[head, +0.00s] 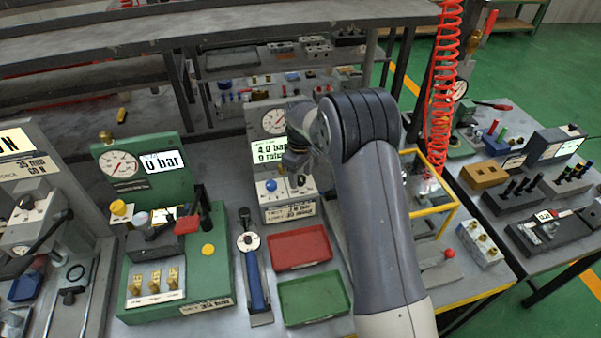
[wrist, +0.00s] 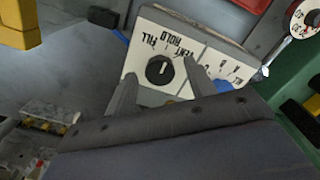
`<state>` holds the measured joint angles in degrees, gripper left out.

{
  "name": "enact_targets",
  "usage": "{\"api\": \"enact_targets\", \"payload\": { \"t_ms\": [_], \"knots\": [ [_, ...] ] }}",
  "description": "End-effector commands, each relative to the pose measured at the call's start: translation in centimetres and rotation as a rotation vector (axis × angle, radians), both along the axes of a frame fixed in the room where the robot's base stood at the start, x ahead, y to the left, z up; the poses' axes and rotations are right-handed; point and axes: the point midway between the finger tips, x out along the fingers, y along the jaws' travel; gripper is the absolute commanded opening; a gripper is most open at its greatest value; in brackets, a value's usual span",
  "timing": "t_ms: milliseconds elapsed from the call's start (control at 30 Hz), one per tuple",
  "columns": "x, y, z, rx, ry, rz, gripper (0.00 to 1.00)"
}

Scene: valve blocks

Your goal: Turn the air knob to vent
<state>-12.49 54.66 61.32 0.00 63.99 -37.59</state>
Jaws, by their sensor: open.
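The air knob (wrist: 160,70) is a round black dial with a white mark on a white panel (wrist: 205,52) in the wrist view. FILL, HOLD and VENT are printed around it. The white mark lies nearest the middle of the labels; its exact setting is hard to tell. My gripper (wrist: 159,72) is open, one finger on each side of the knob in the picture. Contact cannot be told. In the head view the panel is on a small box (head: 290,212) under a gauge unit reading 4.0 bar (head: 270,150). My arm hides part of it there.
A blue knob (head: 270,185) is on the same panel, close by the right finger in the wrist view (wrist: 222,87). Red (head: 300,246) and green (head: 313,298) trays lie in front. A green valve block (head: 203,270) stands left, a yellow frame (head: 440,215) right.

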Motion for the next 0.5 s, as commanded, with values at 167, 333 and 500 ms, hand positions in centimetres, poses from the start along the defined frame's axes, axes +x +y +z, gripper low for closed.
{"api": "enact_targets", "payload": {
  "t_ms": [167,333,500],
  "knots": [
    [-0.01,-0.01,-0.07,0.000,0.000,0.000,0.52],
    [-0.01,0.00,-0.05,0.000,0.000,0.000,0.42],
    [-0.01,0.00,-0.04,0.000,0.000,0.000,0.28]
  ]
}}
